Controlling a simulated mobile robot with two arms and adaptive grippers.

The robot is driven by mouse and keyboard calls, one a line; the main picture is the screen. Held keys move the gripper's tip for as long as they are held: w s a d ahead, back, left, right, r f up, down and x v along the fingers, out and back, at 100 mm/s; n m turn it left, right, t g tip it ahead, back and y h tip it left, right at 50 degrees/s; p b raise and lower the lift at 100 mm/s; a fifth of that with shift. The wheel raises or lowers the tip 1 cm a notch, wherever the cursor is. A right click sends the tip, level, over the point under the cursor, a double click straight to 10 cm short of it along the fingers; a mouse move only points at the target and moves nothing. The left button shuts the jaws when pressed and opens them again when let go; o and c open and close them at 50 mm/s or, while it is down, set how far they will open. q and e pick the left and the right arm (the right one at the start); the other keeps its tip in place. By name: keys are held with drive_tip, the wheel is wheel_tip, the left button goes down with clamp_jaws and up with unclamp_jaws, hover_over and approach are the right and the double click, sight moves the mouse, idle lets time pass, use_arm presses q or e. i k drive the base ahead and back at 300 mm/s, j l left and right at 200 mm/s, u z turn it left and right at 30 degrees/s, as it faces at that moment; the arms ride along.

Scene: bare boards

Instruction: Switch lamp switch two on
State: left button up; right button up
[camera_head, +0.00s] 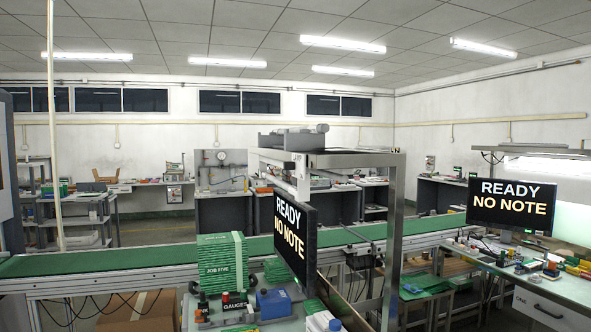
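I cannot make out a lamp switch marked two in this view. A lit lamp (537,165) hangs under a metal canopy above the bench at the right. No switch on it is large enough to tell. Neither of my grippers is in view.
A green conveyor belt (120,258) crosses the room. A metal gantry (394,225) stands over it. Near it are a black screen (296,238), a green "JOB FIVE" stack (222,262) and a blue object (273,303). A second screen (511,206) stands above the cluttered right bench (572,290).

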sight(290, 165)
drive_tip(key=i+j+u, duration=0.3)
drive_tip(key=u, duration=0.2)
drive_tip(key=i+j+u, duration=0.3)
drive_tip(key=u, duration=0.15)
